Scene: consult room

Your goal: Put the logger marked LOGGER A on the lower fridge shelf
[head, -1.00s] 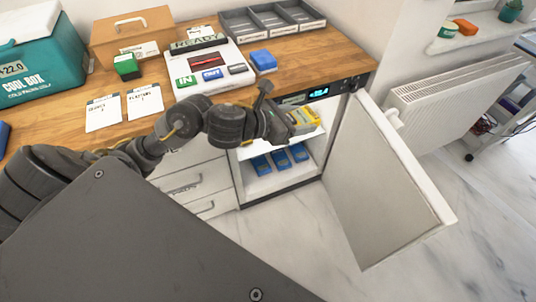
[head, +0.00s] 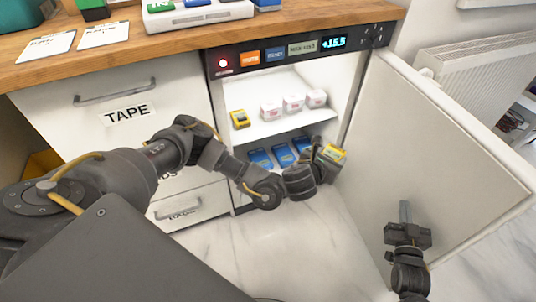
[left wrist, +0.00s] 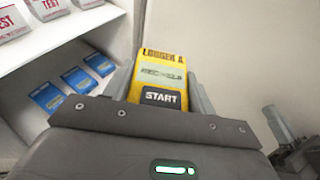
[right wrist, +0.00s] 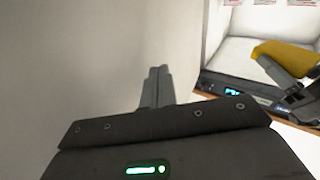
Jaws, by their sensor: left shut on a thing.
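My left gripper (head: 318,158) is shut on the yellow LOGGER A (head: 334,152), just in front of the fridge's right side. In the left wrist view, the logger (left wrist: 160,88) shows its label and a START button. The lower fridge shelf (head: 239,176) holds several blue packs (head: 283,155) side by side; its right part is hidden behind my gripper. My right gripper (head: 405,212) is in front of the open door. In the right wrist view, its fingers (right wrist: 156,86) are together and empty.
The fridge door (head: 430,140) stands open to the right. The upper shelf (head: 262,128) carries another yellow logger (head: 240,118) and several white-and-red TEST boxes (head: 293,103). Drawers, one labelled TAPE (head: 127,111), stand left of the fridge beneath the wooden counter (head: 180,40).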

